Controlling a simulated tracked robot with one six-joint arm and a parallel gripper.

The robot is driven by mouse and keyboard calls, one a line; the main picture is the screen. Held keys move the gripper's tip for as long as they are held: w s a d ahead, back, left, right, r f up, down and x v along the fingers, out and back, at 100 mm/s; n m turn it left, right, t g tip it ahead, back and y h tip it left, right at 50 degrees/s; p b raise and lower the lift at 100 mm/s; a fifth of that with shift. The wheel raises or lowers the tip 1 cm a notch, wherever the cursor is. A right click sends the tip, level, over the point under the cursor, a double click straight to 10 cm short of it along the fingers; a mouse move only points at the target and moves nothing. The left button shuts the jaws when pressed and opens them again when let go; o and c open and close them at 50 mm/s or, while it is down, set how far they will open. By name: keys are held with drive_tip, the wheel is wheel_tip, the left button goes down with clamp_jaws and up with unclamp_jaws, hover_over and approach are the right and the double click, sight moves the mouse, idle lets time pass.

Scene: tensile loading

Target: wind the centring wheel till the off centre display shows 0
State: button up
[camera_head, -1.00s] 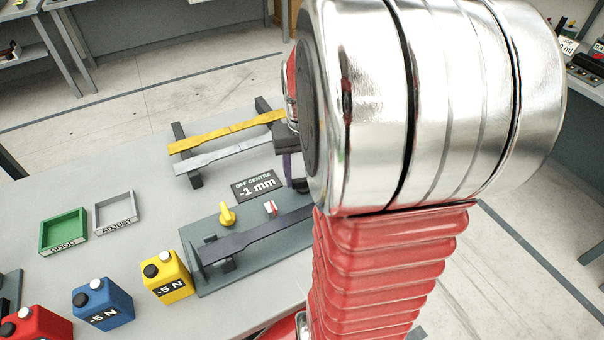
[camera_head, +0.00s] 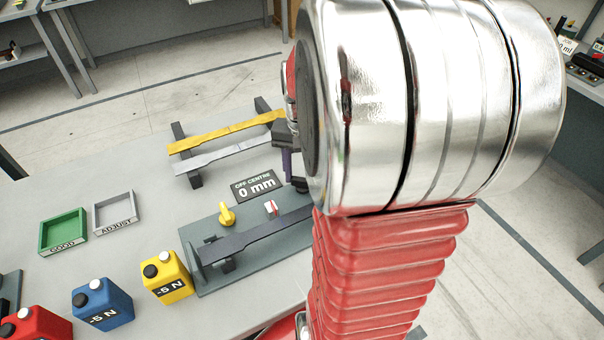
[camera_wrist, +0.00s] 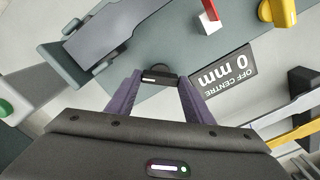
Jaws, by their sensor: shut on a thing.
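The off centre display (camera_head: 256,187) reads 0 mm in the head view. It also shows upside down in the wrist view (camera_wrist: 228,75). In the wrist view my gripper (camera_wrist: 158,84) has its two purple fingers shut on a small dark part with a rounded top, the centring wheel (camera_wrist: 157,71), at the edge of the grey-green fixture plate. A pale mark shows on its near face. In the head view my arm hides the wheel and most of the gripper.
A dark grey specimen bar (camera_head: 250,238) lies on the fixture (camera_head: 265,258), near a yellow knob (camera_head: 227,214) and a red-and-white switch (camera_head: 271,207). Yellow (camera_head: 225,131) and silver (camera_head: 225,155) bars rest on a rack behind. Green and grey trays and several weights stand left.

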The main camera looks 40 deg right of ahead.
sight(302, 178)
drive_tip(key=shift+a, duration=0.1)
drive_tip(key=o, duration=1.1)
drive_tip(key=shift+c, duration=0.2)
wheel_tip(302, 178, up, 14)
drive_tip(key=shift+w+f, duration=0.15)
